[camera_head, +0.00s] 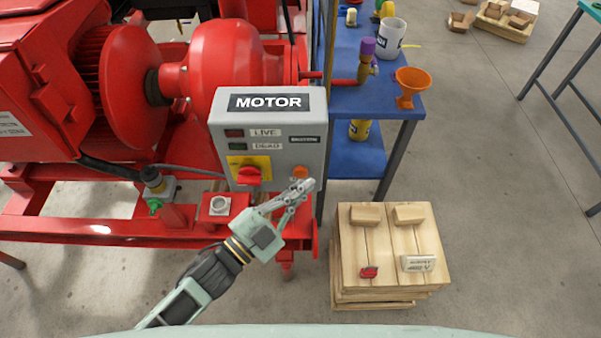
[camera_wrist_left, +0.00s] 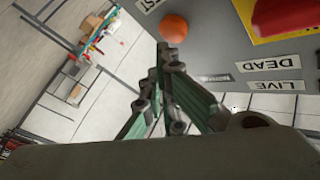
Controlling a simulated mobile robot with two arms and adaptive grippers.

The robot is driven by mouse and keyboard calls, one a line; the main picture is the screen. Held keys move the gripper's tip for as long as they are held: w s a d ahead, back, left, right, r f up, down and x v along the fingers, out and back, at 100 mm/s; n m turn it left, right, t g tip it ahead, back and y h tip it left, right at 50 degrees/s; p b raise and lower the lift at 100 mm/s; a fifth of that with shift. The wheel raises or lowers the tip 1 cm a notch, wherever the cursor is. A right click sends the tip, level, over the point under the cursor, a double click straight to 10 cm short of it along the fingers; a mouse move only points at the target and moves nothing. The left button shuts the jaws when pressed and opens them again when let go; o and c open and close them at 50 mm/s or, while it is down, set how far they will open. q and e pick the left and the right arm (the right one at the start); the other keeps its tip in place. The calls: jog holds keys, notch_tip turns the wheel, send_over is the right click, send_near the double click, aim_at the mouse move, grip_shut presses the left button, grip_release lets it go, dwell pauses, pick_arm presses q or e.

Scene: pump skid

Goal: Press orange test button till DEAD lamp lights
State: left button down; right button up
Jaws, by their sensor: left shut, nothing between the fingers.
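The grey MOTOR box (camera_head: 268,125) stands in front of the red pump. Its orange test button (camera_head: 300,172) is at the lower right of its face; the button also shows in the left wrist view (camera_wrist_left: 174,28). The DEAD lamp (camera_head: 237,147) looks dark green and unlit, and the LIVE lamp (camera_head: 234,133) above it looks dark red. My left gripper (camera_head: 309,185) is shut and empty, its fingertips just below the button in the head view. In the left wrist view the tips (camera_wrist_left: 164,48) end close to the button; I cannot tell whether they touch it. My right gripper is not in view.
A red rotary handle on a yellow plate (camera_head: 237,161) is left of the button. A wooden crate (camera_head: 384,240) at the right bears a red padlock (camera_head: 369,272) and a white tag (camera_head: 418,263). A blue shelf (camera_head: 375,98) stands behind.

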pick_arm(q)
jog(key=shift+w, duration=0.45)
jog(key=shift+w, duration=0.45)
dwell(0.7)
dwell(0.3)
jog(key=shift+s+p, duration=0.3)
jog(key=shift+s, duration=0.65)
jog(key=s+p, duration=0.1)
jog(key=s, duration=0.4)
